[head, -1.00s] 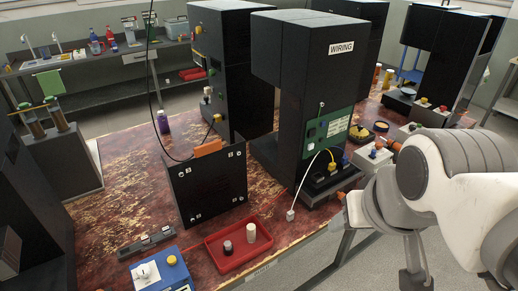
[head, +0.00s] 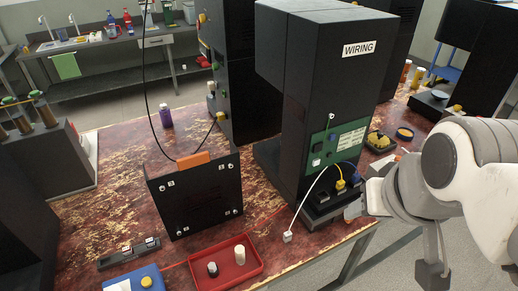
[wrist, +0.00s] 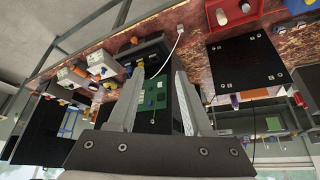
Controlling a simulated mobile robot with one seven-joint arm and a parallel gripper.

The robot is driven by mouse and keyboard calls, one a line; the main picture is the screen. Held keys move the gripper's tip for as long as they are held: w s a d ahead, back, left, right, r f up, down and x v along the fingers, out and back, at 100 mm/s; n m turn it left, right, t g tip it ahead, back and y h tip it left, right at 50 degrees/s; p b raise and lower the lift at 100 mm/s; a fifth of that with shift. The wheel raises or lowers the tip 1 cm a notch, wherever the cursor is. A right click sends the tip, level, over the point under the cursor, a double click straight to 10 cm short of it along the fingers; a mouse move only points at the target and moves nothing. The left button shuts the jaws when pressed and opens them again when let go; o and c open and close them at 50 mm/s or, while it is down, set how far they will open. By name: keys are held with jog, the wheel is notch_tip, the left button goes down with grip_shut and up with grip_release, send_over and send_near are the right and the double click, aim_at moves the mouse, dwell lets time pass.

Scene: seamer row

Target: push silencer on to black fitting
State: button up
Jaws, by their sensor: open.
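A red tray (head: 252,272) on the near table edge holds a white upright cylinder (head: 240,255), which looks like the silencer, and a shorter dark piece with a pale top (head: 212,269). The tray (wrist: 262,12) and white cylinder (wrist: 220,17) also show in the wrist view. I cannot tell which part is the black fitting. My gripper (wrist: 160,75) is open, with nothing between its fingers, and stands apart from the tray. In the head view my arm is at the right, beside the WIRING machine, and the fingertips are not clear.
A black panel (head: 198,200) with an orange top piece stands behind the tray. The tall black WIRING machine (head: 310,100) stands to its right, with a white cable (head: 308,203) hanging in front. A blue box (head: 135,283) is at the near left.

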jog(key=shift+o, duration=0.2)
jog(key=shift+o, duration=1.7)
jog(key=shift+w+a+f+n, duration=0.1)
jog(key=shift+w+a+n, duration=0.05)
jog(key=shift+w+n, duration=0.15)
jog(key=n+g+b, duration=0.5)
jog(key=n+g, duration=0.1)
jog(key=n, duration=1.4)
send_over(242, 248)
notch_tip(242, 248, down, 25)
notch_tip(242, 248, down, 12)
jog(key=shift+f+b, duration=0.15)
jog(key=shift+b, duration=0.65)
